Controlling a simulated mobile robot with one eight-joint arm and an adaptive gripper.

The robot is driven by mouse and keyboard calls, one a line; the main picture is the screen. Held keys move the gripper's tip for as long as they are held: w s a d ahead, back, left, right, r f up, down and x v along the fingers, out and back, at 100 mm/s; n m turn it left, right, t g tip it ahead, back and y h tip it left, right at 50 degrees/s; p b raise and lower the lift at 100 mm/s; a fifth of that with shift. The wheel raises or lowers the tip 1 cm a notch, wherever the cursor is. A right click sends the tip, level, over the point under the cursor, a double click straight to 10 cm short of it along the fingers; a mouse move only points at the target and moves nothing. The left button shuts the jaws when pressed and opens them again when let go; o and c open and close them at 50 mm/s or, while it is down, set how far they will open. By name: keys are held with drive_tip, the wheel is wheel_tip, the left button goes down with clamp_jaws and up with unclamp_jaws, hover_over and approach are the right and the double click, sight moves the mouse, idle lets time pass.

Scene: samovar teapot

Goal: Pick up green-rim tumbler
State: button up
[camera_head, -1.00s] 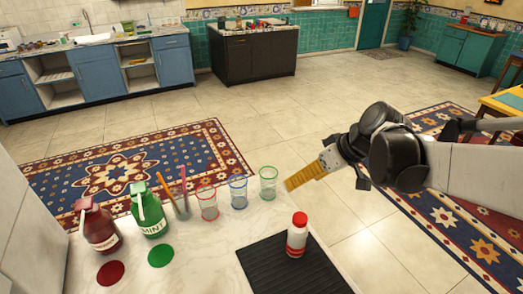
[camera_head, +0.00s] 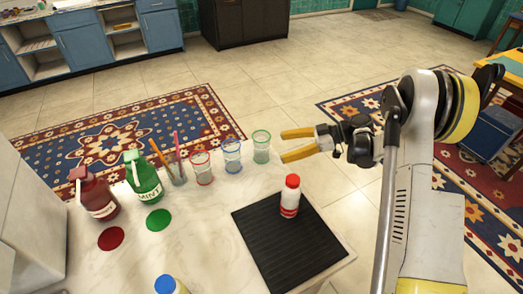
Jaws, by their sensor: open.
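The green-rim tumbler (camera_head: 261,147) is clear glass and stands upright near the back edge of the pale counter (camera_head: 185,255). It is the rightmost of three tumblers in a row. My gripper (camera_head: 284,145) is open, its two yellow fingers apart and pointing left toward the green-rim tumbler. The fingertips are just right of the tumbler in the picture. I cannot tell the exact gap in depth. Nothing is held between the fingers.
A blue-rim tumbler (camera_head: 232,156) and a red-rim tumbler (camera_head: 202,168) stand left of it. A holder with sticks (camera_head: 176,172), a green mint bottle (camera_head: 146,182) and a red bottle (camera_head: 97,195) are farther left. A black mat (camera_head: 275,250) bears a red-capped white bottle (camera_head: 290,197).

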sight(262, 150)
drive_tip(key=b+x, duration=0.1)
drive_tip(key=x, duration=0.2)
drive_tip(key=b+x, duration=0.1)
drive_tip(key=x, duration=0.4)
drive_tip(key=shift+w+a+b, duration=0.25)
drive_tip(key=shift+w+b, duration=0.15)
drive_tip(key=c, duration=1.3)
